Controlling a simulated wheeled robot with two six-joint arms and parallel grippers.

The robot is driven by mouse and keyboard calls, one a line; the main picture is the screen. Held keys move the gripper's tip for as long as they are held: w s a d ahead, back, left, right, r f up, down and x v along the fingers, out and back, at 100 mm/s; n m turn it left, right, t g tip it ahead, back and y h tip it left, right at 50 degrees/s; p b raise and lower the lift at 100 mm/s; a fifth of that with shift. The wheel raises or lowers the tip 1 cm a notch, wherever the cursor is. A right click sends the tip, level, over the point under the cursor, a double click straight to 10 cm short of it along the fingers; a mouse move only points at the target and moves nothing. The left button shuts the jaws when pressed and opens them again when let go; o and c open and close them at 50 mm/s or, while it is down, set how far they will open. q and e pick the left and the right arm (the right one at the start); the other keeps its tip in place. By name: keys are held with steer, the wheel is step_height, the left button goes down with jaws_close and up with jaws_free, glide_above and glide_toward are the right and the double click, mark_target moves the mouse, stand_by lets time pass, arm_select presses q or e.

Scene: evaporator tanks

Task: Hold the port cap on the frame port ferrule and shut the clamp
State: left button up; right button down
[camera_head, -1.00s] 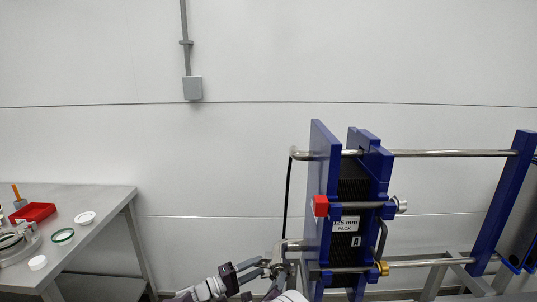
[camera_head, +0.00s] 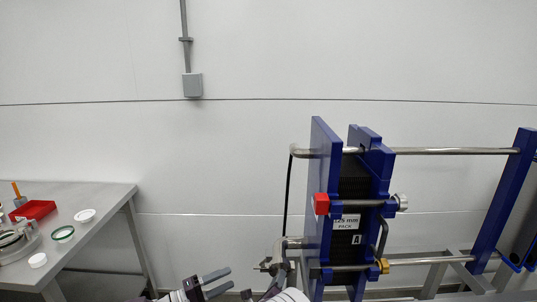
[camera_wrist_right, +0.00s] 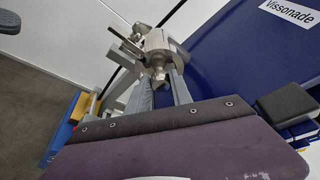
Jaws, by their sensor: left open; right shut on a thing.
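The frame port (camera_head: 281,250) is a steel fitting low on the left side of the blue plate frame. The clamp (camera_head: 266,264) sits around its end, with small parts sticking out to the left. In the right wrist view the steel clamp and port (camera_wrist_right: 155,42) are just beyond my fingertips. My right gripper (camera_wrist_right: 160,88) is shut on a small metal part of the clamp; its fingers hide most of that part. I cannot tell the port cap apart from the clamp and ferrule. My left gripper (camera_head: 222,281) is open and empty, left of and below the clamp.
A grey table (camera_head: 103,200) at the left holds a red tray (camera_head: 33,210), a green ring (camera_head: 63,233) and white round pieces. The blue plate frame (camera_head: 322,170) stands right of the port, with steel rails (camera_head: 455,151).

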steer(key=shift+f, duration=0.1)
steer(key=c, duration=1.1)
jaws_free()
steer(key=shift+o, duration=0.2)
